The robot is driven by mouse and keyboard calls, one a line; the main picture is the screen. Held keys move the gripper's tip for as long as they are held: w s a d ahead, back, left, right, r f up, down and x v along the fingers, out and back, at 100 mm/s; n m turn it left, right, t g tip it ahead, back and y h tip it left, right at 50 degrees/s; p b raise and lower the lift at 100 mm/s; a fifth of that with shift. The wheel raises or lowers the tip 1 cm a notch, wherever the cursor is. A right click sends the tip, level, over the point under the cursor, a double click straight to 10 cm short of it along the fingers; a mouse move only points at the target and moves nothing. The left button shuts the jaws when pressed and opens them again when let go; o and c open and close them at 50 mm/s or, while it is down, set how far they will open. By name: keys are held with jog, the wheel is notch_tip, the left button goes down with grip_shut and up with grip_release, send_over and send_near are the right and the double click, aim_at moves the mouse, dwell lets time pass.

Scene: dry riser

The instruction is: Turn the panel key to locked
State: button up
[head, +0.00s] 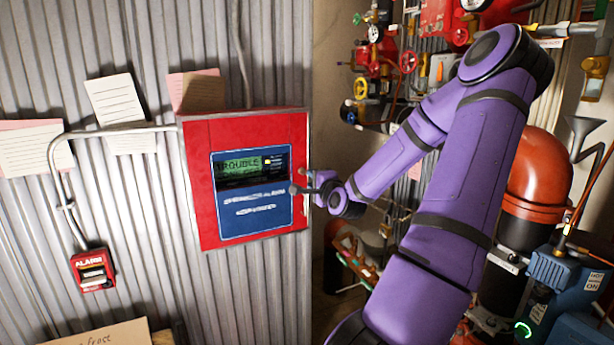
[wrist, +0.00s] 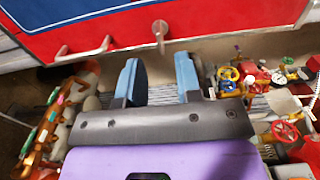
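The red panel (head: 198,190) hangs on the corrugated wall, with a blue face and a small screen reading "TROUBLE". In the wrist view its red front (wrist: 220,25) fills the top. A small grey key-like piece (wrist: 160,32) stands out from it there, beyond my fingertips and roughly in line with the gap between them. I cannot read its lock position. My gripper (head: 302,182) is at the panel's right edge, hiding the key area in the head view. In the wrist view my gripper (wrist: 158,75) is open, its two blue fingers apart with nothing between them.
A pale handle (wrist: 82,48) sits at the panel's edge. A red alarm box (head: 93,270) and a conduit (head: 62,165) are left of the panel, with paper notes (head: 115,105) above. Valves, gauges and pipes (head: 375,75) crowd the right, beside a red-orange tank (head: 540,175).

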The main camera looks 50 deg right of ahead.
aim_at(301, 172)
jog(key=shift+x, duration=2.5)
grip_shut()
